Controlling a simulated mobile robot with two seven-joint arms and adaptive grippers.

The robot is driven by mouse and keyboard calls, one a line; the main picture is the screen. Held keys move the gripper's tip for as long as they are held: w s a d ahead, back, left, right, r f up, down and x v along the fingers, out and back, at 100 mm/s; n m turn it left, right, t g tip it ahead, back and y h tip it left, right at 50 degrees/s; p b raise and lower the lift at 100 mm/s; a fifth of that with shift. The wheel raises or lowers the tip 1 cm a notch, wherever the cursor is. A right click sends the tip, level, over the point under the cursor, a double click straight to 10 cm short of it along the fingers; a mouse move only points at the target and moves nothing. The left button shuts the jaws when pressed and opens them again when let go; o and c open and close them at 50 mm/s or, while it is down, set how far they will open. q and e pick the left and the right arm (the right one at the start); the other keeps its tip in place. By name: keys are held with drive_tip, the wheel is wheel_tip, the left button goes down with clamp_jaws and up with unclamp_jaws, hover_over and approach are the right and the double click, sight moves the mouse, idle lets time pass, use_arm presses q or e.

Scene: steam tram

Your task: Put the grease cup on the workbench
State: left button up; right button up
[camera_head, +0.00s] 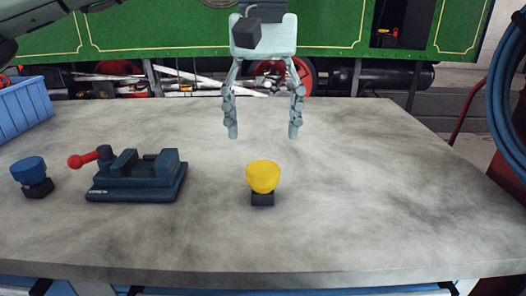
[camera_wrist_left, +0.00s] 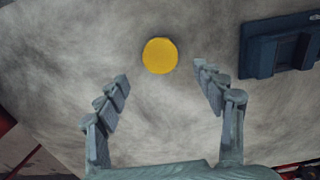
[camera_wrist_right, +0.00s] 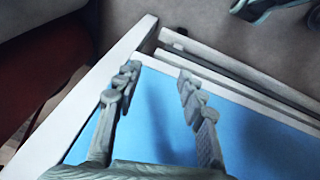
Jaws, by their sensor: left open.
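A yellow cup (camera_head: 262,176) with a dark square base (camera_head: 262,199) stands upright on the grey workbench (camera_head: 370,200), near the middle. A similar blue cup (camera_head: 28,169) on a dark base stands at the far left of the bench. I cannot tell which one is the grease cup. My left gripper (camera_head: 264,136) is open and empty above the bench, pointing down, behind the yellow cup. In the left wrist view the yellow cup (camera_wrist_left: 160,56) lies just beyond the fingertips, apart from them. My right gripper (camera_wrist_right: 158,73) is open and empty, seen only in its wrist view.
A dark blue vise (camera_head: 138,178) with a red-knobbed handle stands left of the yellow cup. A blue crate (camera_head: 22,108) sits at the back left. A blue hose (camera_head: 508,110) hangs at the right. The bench's right half is clear. A blue panel (camera_wrist_right: 155,115) lies below my right gripper.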

use_arm(q)
drive_tip(key=shift+r, duration=1.75)
